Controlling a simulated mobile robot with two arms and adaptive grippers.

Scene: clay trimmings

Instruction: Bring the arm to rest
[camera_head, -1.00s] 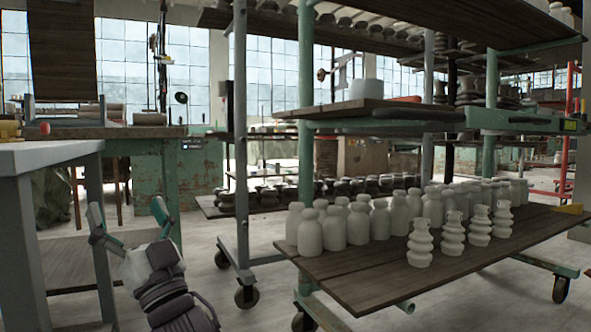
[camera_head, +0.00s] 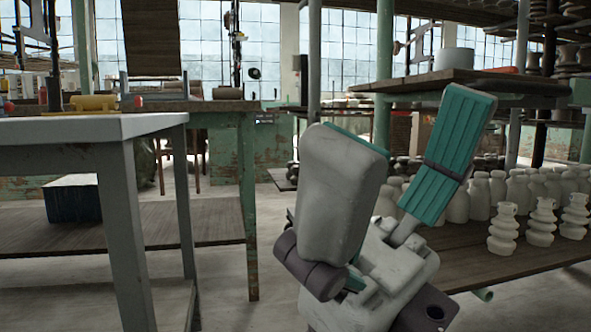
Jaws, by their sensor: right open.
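My right gripper (camera_head: 405,150) fills the right middle of the head view, close to the camera. Its grey and teal fingers point up and stand wide apart, with nothing between them. It covers part of the low shelf of pale bottles behind it. My left gripper does not show in the head view.
A grey-white table (camera_head: 70,128) stands close at the left, with a yellow object (camera_head: 93,103) beyond its top. A dark box (camera_head: 73,200) sits on a lower shelf. Pale ribbed vases (camera_head: 541,222) stand on the wooden cart shelf (camera_head: 480,258) at right. Some floor shows between.

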